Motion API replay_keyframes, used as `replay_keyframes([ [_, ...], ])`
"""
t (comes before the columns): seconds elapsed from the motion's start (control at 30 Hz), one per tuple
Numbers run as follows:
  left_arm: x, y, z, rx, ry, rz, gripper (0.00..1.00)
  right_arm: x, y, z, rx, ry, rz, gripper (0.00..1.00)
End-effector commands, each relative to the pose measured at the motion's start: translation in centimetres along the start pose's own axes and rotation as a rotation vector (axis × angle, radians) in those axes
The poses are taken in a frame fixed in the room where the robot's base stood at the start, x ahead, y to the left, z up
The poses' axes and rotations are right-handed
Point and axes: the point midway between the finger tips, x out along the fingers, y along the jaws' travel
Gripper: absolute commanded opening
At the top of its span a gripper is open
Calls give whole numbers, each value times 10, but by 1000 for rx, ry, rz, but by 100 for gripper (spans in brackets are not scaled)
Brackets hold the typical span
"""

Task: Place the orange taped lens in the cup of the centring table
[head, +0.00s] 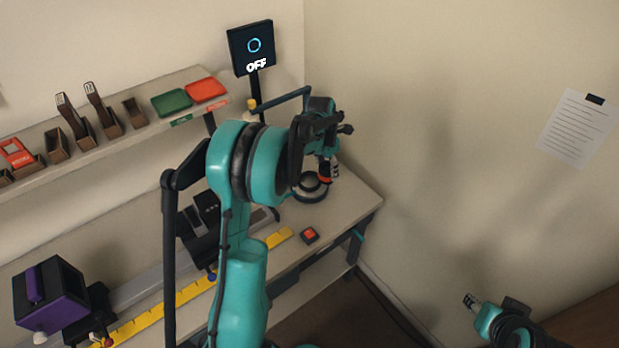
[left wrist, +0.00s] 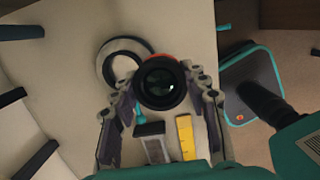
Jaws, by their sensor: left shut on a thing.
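The orange taped lens (head: 325,179) is in my left gripper (head: 329,163) at the right end of the bench. In the left wrist view the dark lens (left wrist: 160,83) shows its glass face, with a bit of orange at its upper rim, between the two fingers of my left gripper (left wrist: 161,95). The centring table (head: 310,196) is a round dark and pale ring just below the lens. In the left wrist view the lens overlaps the ring's lower right edge, and the ring (left wrist: 104,65) is partly hidden. My right gripper (head: 472,301) is away from the bench at the lower right; its jaws are too small to read.
A small red-topped block (head: 310,235) and a yellow strip (head: 180,296) lie along the bench front. A screen (head: 251,48) reading OFF stands behind. A shelf (head: 150,130) holds green (head: 171,102) and red (head: 206,89) trays and several small bins. A purple-black box (head: 50,292) is lower left.

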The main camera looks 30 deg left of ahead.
Motion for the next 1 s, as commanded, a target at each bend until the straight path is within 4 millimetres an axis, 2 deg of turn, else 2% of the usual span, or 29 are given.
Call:
replay_keyframes([
  [0.03, 11, 14, -3, -3, 0, 1, 11, 5, 0, 4, 0, 0, 0, 40],
  [0.2, 34, 54, -11, -1, 1, 0, 11, 13, 0, 10, 0, 0, 0, 40],
  [0.4, 48, 80, -16, 2, 0, -1, 11, 18, 0, 13, 0, 0, 0, 40],
  [0.57, 56, 84, -17, 3, 0, -1, 11, 20, 0, 14, 0, 0, 0, 40],
  [0.8, 89, 84, -22, 4, 0, -1, 11, 30, 0, 22, 0, 0, 0, 40],
  [1.0, 89, 84, -22, 4, 0, -1, 11, 29, 0, 21, 0, 0, 0, 40],
])
